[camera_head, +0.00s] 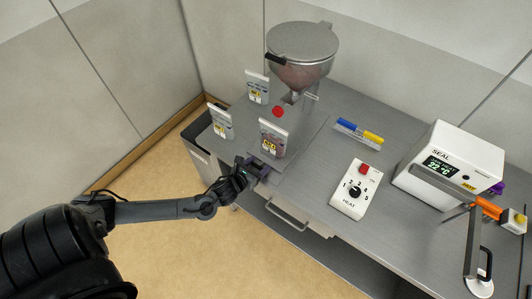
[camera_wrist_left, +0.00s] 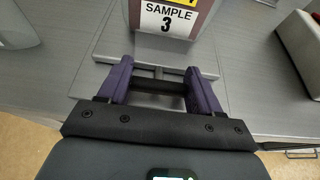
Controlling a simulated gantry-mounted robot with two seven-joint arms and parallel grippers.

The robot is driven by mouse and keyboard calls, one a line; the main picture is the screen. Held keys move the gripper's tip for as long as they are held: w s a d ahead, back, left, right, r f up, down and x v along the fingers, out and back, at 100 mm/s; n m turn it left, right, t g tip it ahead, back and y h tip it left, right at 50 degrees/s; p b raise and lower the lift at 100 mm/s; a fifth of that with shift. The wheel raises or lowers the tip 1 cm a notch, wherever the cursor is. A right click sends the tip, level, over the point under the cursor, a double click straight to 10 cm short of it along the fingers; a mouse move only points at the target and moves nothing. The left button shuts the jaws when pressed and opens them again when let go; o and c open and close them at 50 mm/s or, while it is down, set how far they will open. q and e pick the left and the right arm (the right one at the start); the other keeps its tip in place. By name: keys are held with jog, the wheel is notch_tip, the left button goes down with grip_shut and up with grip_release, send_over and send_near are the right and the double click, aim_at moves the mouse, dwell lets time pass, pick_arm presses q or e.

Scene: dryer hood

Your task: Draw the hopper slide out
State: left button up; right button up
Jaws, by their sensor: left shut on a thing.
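The hopper (camera_head: 303,55) is a grey lidded funnel on a stand at the back of the bench. A red knob (camera_head: 278,111) shows below it. My left gripper (camera_head: 258,168) is at the bench's front edge, in front of the Sample 3 pouch (camera_head: 273,139). In the left wrist view its purple fingers (camera_wrist_left: 160,87) are shut on the ends of a dark bar handle (camera_wrist_left: 158,86) at the front of a flat grey plate (camera_wrist_left: 95,75). I cannot tell whether this plate is the hopper slide. The Sample 3 pouch also shows there (camera_wrist_left: 168,22). My right gripper is not in view.
Two more pouches stand at the left (camera_head: 220,122) and behind (camera_head: 257,86). A white heat dial box (camera_head: 356,189), blue and yellow markers (camera_head: 358,131) and a white sealer (camera_head: 449,171) are to the right. A drawer handle (camera_head: 287,215) sits below the bench edge. The floor in front is clear.

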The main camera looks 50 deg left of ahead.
pick_arm(q)
jog(key=s+p, duration=0.1)
jog(key=s, duration=0.2)
jog(key=shift+s+d+r+p, duration=0.1)
jog(key=shift+s+d+p, duration=0.15)
jog(key=shift+d+p, duration=0.15)
jog(key=o, duration=1.2)
jog(key=shift+o, duration=1.2)
jog(key=shift+s, duration=0.25)
jog(key=shift+w, duration=0.1)
